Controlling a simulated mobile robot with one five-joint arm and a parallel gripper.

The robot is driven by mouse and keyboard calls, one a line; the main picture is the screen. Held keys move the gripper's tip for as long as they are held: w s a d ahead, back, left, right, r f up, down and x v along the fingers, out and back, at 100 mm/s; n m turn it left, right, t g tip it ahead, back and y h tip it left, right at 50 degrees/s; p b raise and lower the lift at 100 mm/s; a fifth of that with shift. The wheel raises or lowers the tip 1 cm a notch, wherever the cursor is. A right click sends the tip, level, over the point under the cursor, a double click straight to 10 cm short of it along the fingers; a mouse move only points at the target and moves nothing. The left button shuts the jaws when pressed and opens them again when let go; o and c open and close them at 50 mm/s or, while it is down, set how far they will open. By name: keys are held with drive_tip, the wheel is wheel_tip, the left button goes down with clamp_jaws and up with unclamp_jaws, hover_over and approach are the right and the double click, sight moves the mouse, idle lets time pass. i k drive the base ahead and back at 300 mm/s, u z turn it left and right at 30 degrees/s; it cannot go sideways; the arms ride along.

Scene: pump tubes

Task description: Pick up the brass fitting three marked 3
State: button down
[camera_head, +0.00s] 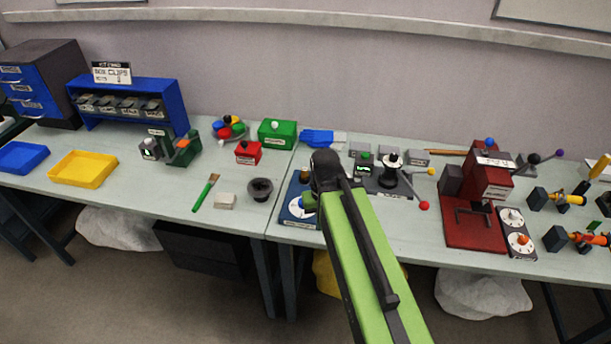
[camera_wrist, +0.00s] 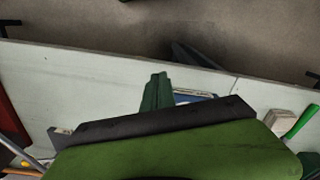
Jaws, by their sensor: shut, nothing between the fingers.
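My gripper (camera_wrist: 157,92) shows in the wrist view as dark green fingers, closed together with nothing between them. It is over the front part of the bench, above a blue-edged device with a white face (camera_head: 297,208). In the head view my arm and wrist hide much of that spot. I cannot make out a brass fitting marked 3 in either view. Small yellow and orange parts sit in dark holders at the right end: a yellow one (camera_head: 570,199) and an orange one (camera_head: 588,238). Any markings on them are too small to read.
A red press (camera_head: 476,232) stands right of my arm, beside a panel with two dials (camera_head: 516,235). Left are a dark cup (camera_head: 260,188), a green brush (camera_head: 205,192) and a yellow tray (camera_head: 83,169). The front edge is mostly clear.

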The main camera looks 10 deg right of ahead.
sight(304, 174)
drive_tip(key=z, duration=0.4)
drive_tip(key=k, duration=0.1)
drive_tip(key=u, duration=4.2)
drive_tip(key=k, duration=0.85)
drive_tip(key=z, duration=1.75)
drive_tip(key=i, duration=1.05)
drive_tip(key=u, duration=0.1)
